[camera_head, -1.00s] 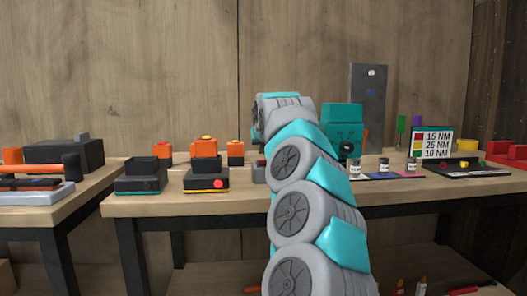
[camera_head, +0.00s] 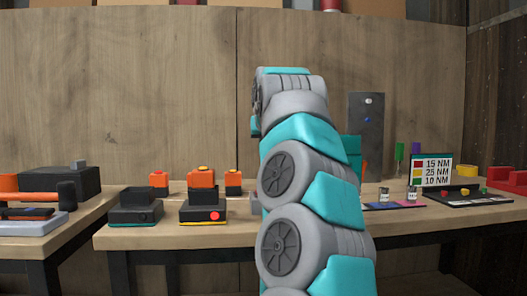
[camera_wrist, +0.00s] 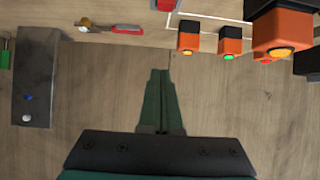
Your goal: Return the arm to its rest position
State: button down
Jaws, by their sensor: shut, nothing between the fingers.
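My gripper (camera_wrist: 162,76) shows in the wrist view with its two green fingers together and nothing between them. It points over bare wooden surface, apart from the things around it. In the head view my grey and teal arm rises from the bottom, right of centre, and bends at the top. My gripper is hidden behind the arm in that view.
A workbench (camera_head: 240,228) holds chargers (camera_head: 137,207) with orange-topped units (camera_head: 201,178) left of my arm. Right of it are a grey upright panel (camera_head: 367,120), a torque sign (camera_head: 437,170) and a dark tray (camera_head: 470,196). Another bench with a black case (camera_head: 60,180) stands left.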

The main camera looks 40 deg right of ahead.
dwell(0.4)
jog(key=s+a+f+n+g+y, duration=0.2)
jog(key=s+a+f+n, duration=0.1)
jog(key=a+f, duration=0.8)
jog(key=s+a+f+n+g+y, duration=0.25)
jog(key=a+f, duration=0.55)
jog(key=a, duration=0.5)
jog(key=s+a+f+g+y, duration=0.1)
jog(key=s+a+f+g, duration=0.2)
jog(key=s+f, duration=1)
jog(key=s+a+f+g, duration=0.4)
jog(key=s+a+f, duration=0.2)
jog(key=s+f, duration=0.7)
jog(key=s, duration=0.5)
jog(key=shift+s+a+n+y, duration=0.3)
jog(key=shift+s+n+y, duration=0.05)
